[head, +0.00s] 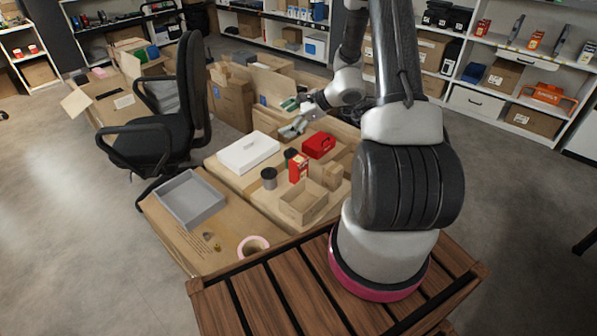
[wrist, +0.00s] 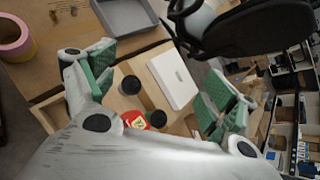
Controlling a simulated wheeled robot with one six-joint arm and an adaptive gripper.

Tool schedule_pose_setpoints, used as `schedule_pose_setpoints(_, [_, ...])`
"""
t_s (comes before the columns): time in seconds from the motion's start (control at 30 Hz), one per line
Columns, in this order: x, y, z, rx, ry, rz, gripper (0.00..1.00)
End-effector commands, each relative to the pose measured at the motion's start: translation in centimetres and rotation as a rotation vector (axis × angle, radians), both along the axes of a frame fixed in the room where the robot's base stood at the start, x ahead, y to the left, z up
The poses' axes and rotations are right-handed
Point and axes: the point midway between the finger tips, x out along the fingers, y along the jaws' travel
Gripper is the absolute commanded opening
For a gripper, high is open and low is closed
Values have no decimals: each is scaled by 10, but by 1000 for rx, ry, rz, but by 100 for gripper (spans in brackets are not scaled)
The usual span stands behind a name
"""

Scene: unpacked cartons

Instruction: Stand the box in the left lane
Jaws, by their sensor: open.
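A small red box (head: 298,167) with a pale label stands upright among other items on the cardboard surface in the head view. In the wrist view the red box (wrist: 134,120) shows at the lower middle, partly hidden by my gripper's body. My gripper (head: 291,117) is open and empty, held above and beyond the box in the head view. Its green-padded fingers are spread wide in the wrist view, with nothing between them touching. An open cardboard tray (head: 289,207) sits in front of the red box. I cannot make out which part is the left lane.
Dark cylinders (head: 269,179) (head: 290,154) stand beside the box. A white box (head: 248,151), red case (head: 319,144) and small cardboard block (head: 332,176) are close. A grey tray (head: 190,205) and pink tape roll (head: 253,245) lie nearer left. An office chair (head: 165,135) stands behind.

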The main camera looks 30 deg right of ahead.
Motion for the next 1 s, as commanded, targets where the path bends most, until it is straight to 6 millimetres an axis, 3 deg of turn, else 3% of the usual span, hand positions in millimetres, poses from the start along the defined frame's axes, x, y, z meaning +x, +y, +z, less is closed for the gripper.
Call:
schedule_pose_setpoints(0.03, [7,-18,-39,58,44,-110,86])
schedule_pose_setpoints(0.1, [17,-39,-83,127,86,-258,86])
schedule_pose_setpoints(0.2, [21,-65,-140,204,138,-437,86])
schedule_pose_setpoints(0.33, [17,-88,-193,268,185,-602,86])
schedule_pose_setpoints(0.53, [18,-99,-227,302,210,-694,86])
schedule_pose_setpoints(1.0, [65,-82,-268,301,211,-693,86])
